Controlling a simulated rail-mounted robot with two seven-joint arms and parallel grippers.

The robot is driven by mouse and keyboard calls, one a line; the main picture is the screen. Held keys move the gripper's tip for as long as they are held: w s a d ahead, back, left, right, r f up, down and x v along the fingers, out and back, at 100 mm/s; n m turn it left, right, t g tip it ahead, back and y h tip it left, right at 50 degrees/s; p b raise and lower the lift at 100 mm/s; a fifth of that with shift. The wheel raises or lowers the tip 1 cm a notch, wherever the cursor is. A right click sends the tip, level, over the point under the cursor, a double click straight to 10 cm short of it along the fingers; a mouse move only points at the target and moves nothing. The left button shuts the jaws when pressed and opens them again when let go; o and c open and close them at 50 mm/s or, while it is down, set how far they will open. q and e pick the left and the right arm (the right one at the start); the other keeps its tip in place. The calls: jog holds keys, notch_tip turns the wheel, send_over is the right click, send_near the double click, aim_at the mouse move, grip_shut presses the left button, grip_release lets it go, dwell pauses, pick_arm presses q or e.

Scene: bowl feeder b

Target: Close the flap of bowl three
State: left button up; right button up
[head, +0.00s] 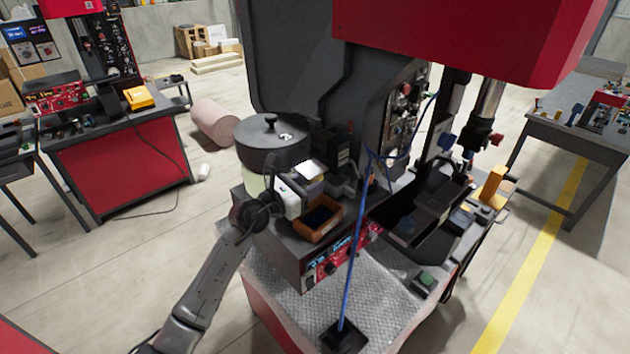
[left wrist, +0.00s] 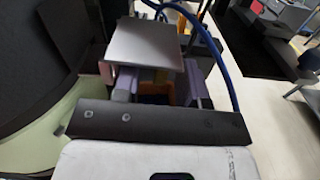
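A round dark feeder bowl with a lid and knob (head: 270,143) stands on the machine bench, its lower part pale green. My left gripper (head: 314,184) is just right of it, above an orange-brown tray (head: 304,222). A small flat light-grey plate, perhaps the flap (head: 309,169), sits at the fingertips. In the left wrist view the plate (left wrist: 146,46) covers part of the fingers (left wrist: 158,86), which stand apart with the orange tray showing between them. Contact between plate and fingers cannot be told. No bowl number is readable. My right gripper is not in view.
A blue cable (head: 354,245) rises in front of the machine to the right of the gripper. A large dark column and red housing (head: 460,35) stand behind and above. A black bin (head: 437,205) lies to the right. The textured bench top (head: 375,290) is mostly clear in front.

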pick_arm(q)
jog(key=shift+x, duration=1)
jog(key=shift+c, duration=0.3)
grip_shut()
